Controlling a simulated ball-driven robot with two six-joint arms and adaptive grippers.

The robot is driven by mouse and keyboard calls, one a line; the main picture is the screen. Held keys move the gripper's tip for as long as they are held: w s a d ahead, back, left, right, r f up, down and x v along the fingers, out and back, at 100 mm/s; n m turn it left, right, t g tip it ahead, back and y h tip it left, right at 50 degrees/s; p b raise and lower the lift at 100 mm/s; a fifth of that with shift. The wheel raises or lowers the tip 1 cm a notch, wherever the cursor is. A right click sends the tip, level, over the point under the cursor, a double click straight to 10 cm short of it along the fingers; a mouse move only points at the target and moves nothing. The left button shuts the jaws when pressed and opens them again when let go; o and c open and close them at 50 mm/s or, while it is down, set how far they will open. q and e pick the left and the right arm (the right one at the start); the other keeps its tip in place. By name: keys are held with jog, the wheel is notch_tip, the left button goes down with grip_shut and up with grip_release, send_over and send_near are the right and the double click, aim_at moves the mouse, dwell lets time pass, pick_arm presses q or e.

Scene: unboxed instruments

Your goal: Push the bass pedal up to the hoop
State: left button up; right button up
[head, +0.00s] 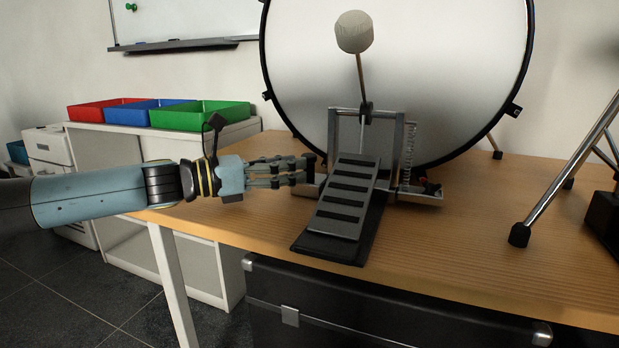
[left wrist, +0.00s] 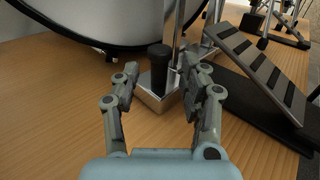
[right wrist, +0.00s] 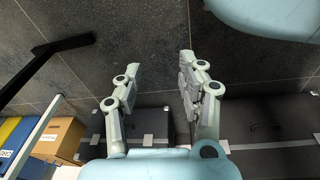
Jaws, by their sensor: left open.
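The bass pedal (head: 341,203) stands on the wooden table in front of the bass drum, with its slatted footboard facing me and its round beater (head: 354,32) raised before the drum head. The black hoop (head: 276,101) rings the white drum head; the gap between pedal and hoop is hard to judge. My left gripper (head: 308,170) is at the pedal's left side. In the left wrist view its open fingers (left wrist: 161,78) are on either side of a black upright knob (left wrist: 159,66) on the pedal's metal base (left wrist: 158,98); contact is unclear. My right gripper (right wrist: 160,70) is open and empty above the floor.
A stand leg (head: 573,170) rests on the table (head: 480,250) at right. Red, blue and green trays (head: 200,115) sit on a white cabinet behind my left arm. Black cases (head: 390,320) stand below the table's front edge.

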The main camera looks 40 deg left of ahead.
aim_at(309, 164)
pick_arm(q)
jog(key=shift+w+d+f+b, duration=0.3)
jog(key=shift+w+b, duration=0.15)
jog(key=shift+b, duration=0.1)
jog(key=shift+w+d+f+b, duration=0.25)
jog(key=shift+w+b, duration=0.15)
jog(key=shift+b, duration=0.15)
jog(key=shift+w+d+b, duration=0.25)
jog(key=shift+w+b, duration=0.35)
jog(key=shift+b, duration=0.55)
jog(key=shift+w+d+r+b, duration=0.25)
jog(key=shift+w+b, duration=0.1)
jog(key=shift+b, duration=0.25)
jog(key=shift+r, duration=0.25)
pick_arm(e)
jog(key=w+a+r+t, duration=0.1)
jog(key=w+a+t, duration=0.1)
jog(key=w+t, duration=0.2)
jog(key=shift+w+r+y, duration=0.35)
jog(key=shift+w+y, duration=0.05)
jog(key=shift+w, duration=0.3)
pick_arm(q)
jog(key=shift+c, duration=0.3)
pick_arm(e)
jog(key=shift+a, duration=0.1)
